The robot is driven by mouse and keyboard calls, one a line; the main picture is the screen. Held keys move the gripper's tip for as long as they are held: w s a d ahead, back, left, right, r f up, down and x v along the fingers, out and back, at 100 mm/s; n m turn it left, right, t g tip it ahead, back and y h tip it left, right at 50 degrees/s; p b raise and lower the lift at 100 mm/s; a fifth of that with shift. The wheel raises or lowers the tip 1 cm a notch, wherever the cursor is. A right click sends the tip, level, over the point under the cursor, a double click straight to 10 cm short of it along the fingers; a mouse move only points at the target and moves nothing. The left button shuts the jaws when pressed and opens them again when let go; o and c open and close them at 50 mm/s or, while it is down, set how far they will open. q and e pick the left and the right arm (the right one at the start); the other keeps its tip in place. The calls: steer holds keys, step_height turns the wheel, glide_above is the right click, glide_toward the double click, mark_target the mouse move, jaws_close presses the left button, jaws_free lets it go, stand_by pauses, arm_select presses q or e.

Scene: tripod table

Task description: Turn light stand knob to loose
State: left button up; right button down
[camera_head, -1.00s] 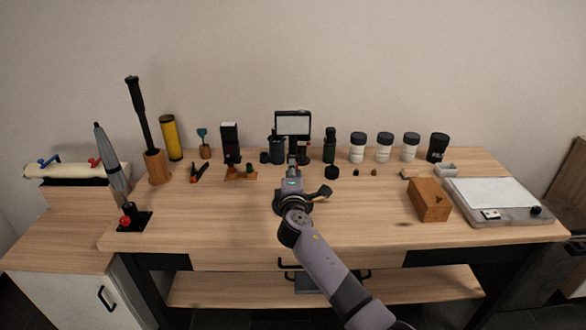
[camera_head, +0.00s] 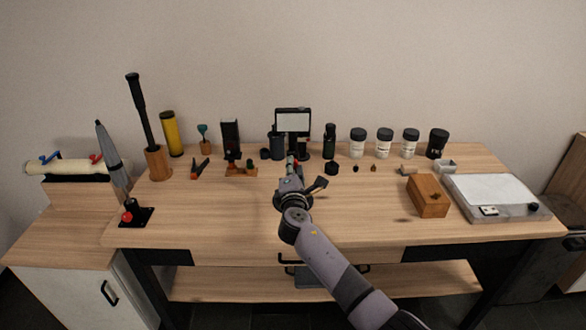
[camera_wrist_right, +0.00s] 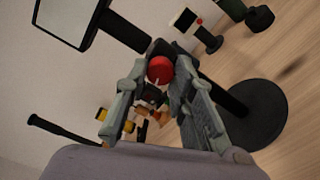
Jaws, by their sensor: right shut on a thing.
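The light stand (camera_head: 292,122) stands upright at the back middle of the table, with a pale rectangular panel in a black frame. In the right wrist view its panel (camera_wrist_right: 66,17) is at the top left, and its round black base (camera_wrist_right: 250,115) is at the right. The red knob (camera_wrist_right: 159,69) is on the dark post, between my right gripper's fingertips. My right gripper (camera_head: 292,168) reaches the stand from the front and is shut on the knob. The gripper and wrist hide the lower part of the stand in the head view. My left gripper is not in view.
A dark cup (camera_head: 276,146) stands just left of the stand, and a dark bottle (camera_head: 330,142) just right. Several white jars (camera_head: 384,143) line the back right.

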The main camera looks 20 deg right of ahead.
steer(key=c, duration=1.3)
jaws_free()
steer(key=shift+c, duration=0.2)
steer(key=v, duration=1.2)
